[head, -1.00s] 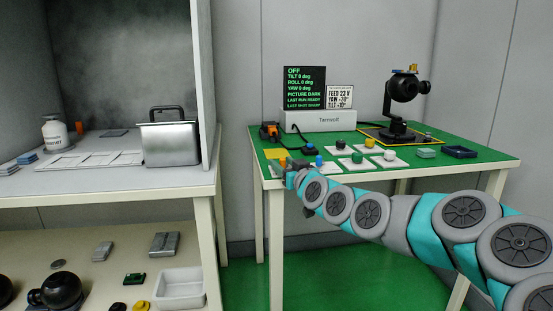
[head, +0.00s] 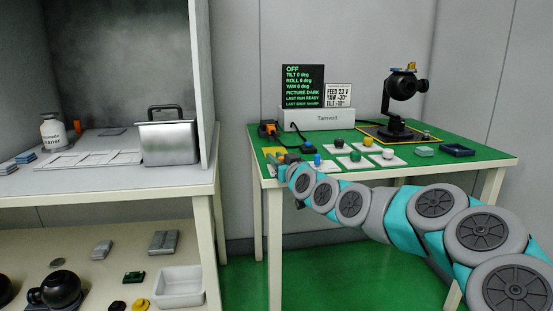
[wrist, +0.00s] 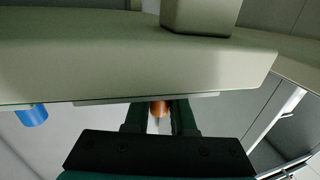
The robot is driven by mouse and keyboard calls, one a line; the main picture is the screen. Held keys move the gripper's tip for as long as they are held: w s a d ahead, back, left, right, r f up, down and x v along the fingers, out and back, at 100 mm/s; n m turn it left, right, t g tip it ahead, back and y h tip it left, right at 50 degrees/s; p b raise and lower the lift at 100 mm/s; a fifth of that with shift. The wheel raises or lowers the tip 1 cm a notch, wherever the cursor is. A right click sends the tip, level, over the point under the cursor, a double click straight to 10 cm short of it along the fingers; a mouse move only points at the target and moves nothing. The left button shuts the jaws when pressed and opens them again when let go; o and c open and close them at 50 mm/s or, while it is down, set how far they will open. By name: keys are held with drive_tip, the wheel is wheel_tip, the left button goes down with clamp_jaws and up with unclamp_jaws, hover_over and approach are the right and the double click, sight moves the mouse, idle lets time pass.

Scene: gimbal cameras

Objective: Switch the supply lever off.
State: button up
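My gripper (head: 281,161) is at the front left corner of the green-topped table, partly hidden by my arm in the head view. In the wrist view my gripper's fingers (wrist: 160,112) stand apart. An orange, knob-like piece (wrist: 160,107) shows between them; I take it for the supply lever's handle. I cannot tell if the fingers touch it. The lever's base is hidden. The dark screen (head: 303,86) at the back reads OFF in green, with tilt, roll and yaw at 0 and the picture dark.
A blue post (head: 317,160) stands close to my gripper, also in the wrist view (wrist: 31,116). Several white plates with coloured knobs (head: 352,160) lie to the right. A black gimbal camera (head: 403,88) stands at the back right. The beige table edge (wrist: 110,65) fills much of the wrist view.

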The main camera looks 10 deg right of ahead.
clamp_jaws()
drive_tip(key=shift+w+r+m+h+p, duration=0.1)
drive_tip(key=shift+r+m+h+p, duration=0.15)
drive_tip(key=shift+m+h+p, duration=0.3)
drive_tip(key=shift+a+m+t+h+p, duration=0.15)
drive_tip(key=shift+m+t+h+p, duration=0.15)
drive_tip(key=shift+h+p, duration=0.4)
drive_tip(key=shift+w+m+h+p, duration=0.1)
drive_tip(key=shift+m+h+p, duration=0.2)
drive_tip(key=shift+h, duration=0.15)
drive_tip(key=shift+f, duration=0.1)
drive_tip(key=o, duration=0.5)
unclamp_jaws()
drive_tip(key=shift+f, duration=0.1)
drive_tip(key=shift+o, duration=0.2)
